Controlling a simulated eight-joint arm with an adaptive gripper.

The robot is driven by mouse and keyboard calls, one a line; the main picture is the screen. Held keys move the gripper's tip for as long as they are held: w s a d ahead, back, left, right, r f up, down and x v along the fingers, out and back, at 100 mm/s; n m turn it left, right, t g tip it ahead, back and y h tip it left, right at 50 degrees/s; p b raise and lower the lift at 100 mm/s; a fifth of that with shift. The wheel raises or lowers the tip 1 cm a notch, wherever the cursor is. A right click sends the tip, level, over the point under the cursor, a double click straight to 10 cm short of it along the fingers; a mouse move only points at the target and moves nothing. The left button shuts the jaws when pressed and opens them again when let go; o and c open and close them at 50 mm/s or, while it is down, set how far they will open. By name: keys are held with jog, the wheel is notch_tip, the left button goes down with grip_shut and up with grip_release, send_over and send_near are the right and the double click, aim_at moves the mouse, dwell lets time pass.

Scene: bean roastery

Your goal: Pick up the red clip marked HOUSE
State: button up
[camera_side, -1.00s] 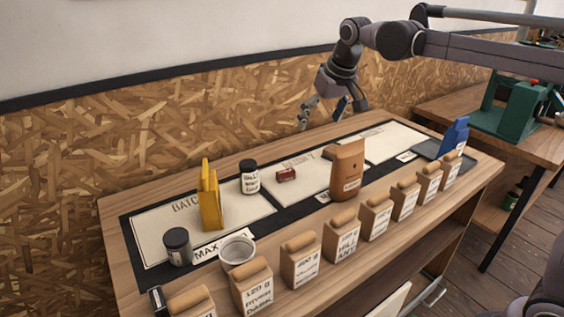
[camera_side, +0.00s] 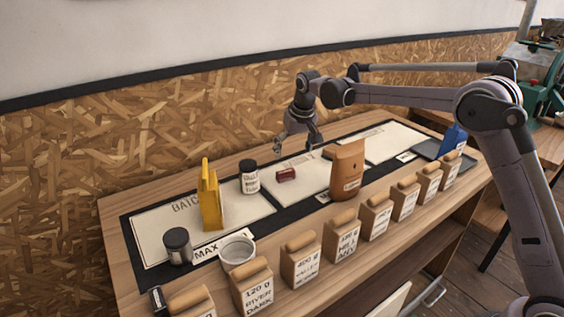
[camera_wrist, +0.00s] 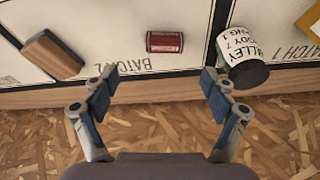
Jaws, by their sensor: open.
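The small red clip (camera_side: 286,174) lies on the middle white panel of the black mat. In the wrist view the red clip (camera_wrist: 165,42) shows ahead of and between the fingers, with a pale label too small to read. My gripper (camera_side: 297,146) is above the back edge of the table, behind the clip and apart from it. In the wrist view my gripper (camera_wrist: 161,86) has its two fingers spread wide with nothing between them.
A labelled dark-lidded jar (camera_side: 250,178) stands left of the clip and a brown bag (camera_side: 347,170) right of it. Several labelled bags line the front edge.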

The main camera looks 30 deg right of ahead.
send_over(286, 172)
jog(key=s, duration=0.2)
jog(key=x, duration=0.2)
jog(key=s+x, duration=0.1)
jog(key=x, duration=0.1)
jog(key=shift+w+d+f, duration=0.1)
jog(key=shift+d+f, duration=0.1)
jog(key=shift+f, duration=0.2)
jog(key=shift+a+x, duration=0.2)
jog(key=shift+x, duration=1.1)
jog(key=shift+a+x, duration=0.2)
jog(key=shift+x, duration=1.1)
jog(key=c, duration=0.9)
